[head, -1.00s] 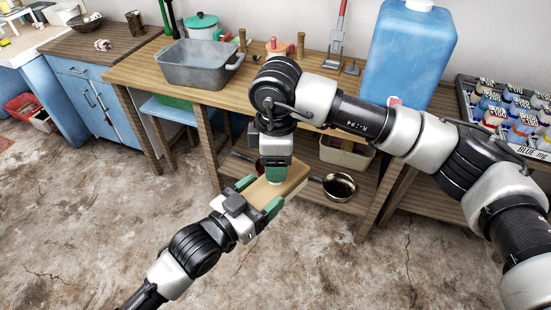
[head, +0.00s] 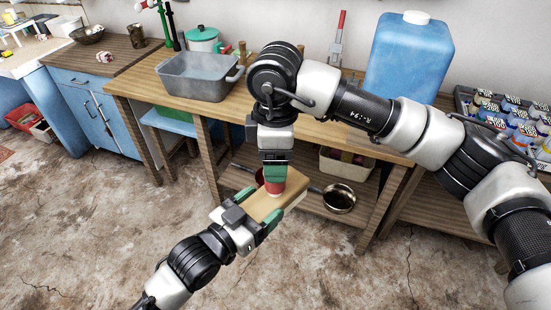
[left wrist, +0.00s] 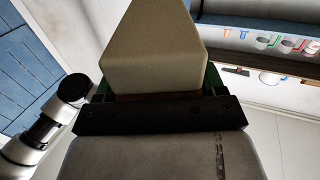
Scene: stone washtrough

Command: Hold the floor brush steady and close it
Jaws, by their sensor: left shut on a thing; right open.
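The floor brush shows as a tan, block-shaped body (head: 291,202) in the head view, tilted, in front of the bench. It also fills the top middle of the left wrist view (left wrist: 160,50). My left gripper (head: 256,206) is shut on it from the lower left, with green fingers along its sides. A small red and white piece (head: 275,188) stands at the top of the block. My right gripper (head: 274,172) is open and points down just above this piece. I cannot tell whether its fingertips touch it. Bristles are not visible.
The wooden bench (head: 135,82) behind holds a grey tub (head: 200,78) and a large blue jug (head: 408,58). A pan (head: 339,196) and a beige bin (head: 346,165) are on its lower shelf. The floor at front is clear.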

